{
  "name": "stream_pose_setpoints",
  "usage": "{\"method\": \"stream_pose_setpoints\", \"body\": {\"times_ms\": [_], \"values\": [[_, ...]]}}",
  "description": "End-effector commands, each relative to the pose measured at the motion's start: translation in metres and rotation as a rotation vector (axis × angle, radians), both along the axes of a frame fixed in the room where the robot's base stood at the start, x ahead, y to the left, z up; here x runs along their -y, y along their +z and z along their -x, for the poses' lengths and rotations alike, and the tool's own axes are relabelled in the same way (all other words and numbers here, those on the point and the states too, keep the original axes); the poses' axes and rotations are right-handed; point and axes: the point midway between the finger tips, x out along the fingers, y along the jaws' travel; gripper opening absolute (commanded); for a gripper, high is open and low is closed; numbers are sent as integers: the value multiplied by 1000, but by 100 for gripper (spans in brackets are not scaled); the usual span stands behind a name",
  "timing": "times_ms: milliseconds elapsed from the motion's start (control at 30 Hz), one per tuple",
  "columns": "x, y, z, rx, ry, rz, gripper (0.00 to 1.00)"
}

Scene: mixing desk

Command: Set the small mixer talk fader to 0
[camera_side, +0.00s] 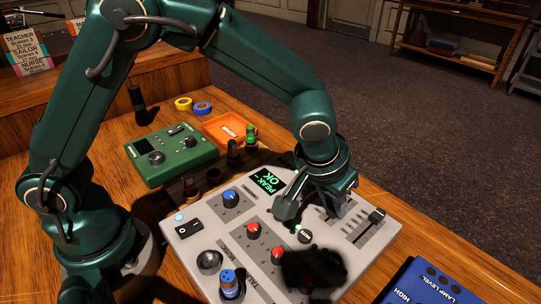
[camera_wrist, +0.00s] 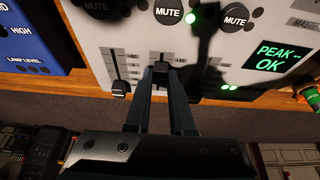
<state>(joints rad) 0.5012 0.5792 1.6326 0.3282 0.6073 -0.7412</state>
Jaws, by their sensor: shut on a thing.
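The small mixer (camera_side: 188,247) is a light grey panel with knobs, MUTE buttons and vertical fader slots. In the wrist view my gripper (camera_wrist: 162,68) is shut on the cap of the middle fader (camera_wrist: 162,57), whose slot shows just beyond the fingertips. The fingers largely hide the cap, and no channel name is readable beside it. Another fader (camera_wrist: 120,88), with a black cap at the near end of its slot, stands free to the left. In the side view my gripper (camera_side: 335,208) reaches down onto the fader area, and that free fader (camera_side: 376,215) is to its right.
The mixer's green display (camera_wrist: 281,56) reads PEAK - OK. A blue lamp box (camera_side: 425,285) sits close by at the front right. A green box (camera_side: 170,155) and an orange tray (camera_side: 228,130) stand behind the mixer on the wooden desk.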

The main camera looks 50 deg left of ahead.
Motion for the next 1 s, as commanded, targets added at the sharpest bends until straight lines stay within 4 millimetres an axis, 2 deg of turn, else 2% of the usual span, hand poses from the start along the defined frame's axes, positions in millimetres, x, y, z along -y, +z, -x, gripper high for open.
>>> {"method": "stream_pose_setpoints", "body": {"times_ms": [133, 167, 200, 233, 567, 1000], "values": [[0, 1, -1, 4, 0, 1, 0], [0, 1, -1, 4, 0, 1, 33], [0, 1, -1, 4, 1, 1, 48], [0, 1, -1, 3, 1, 1, 52], [0, 3, 0, 2, 0, 1, 52], [0, 46, 17, 4, 0, 2, 52]]}}
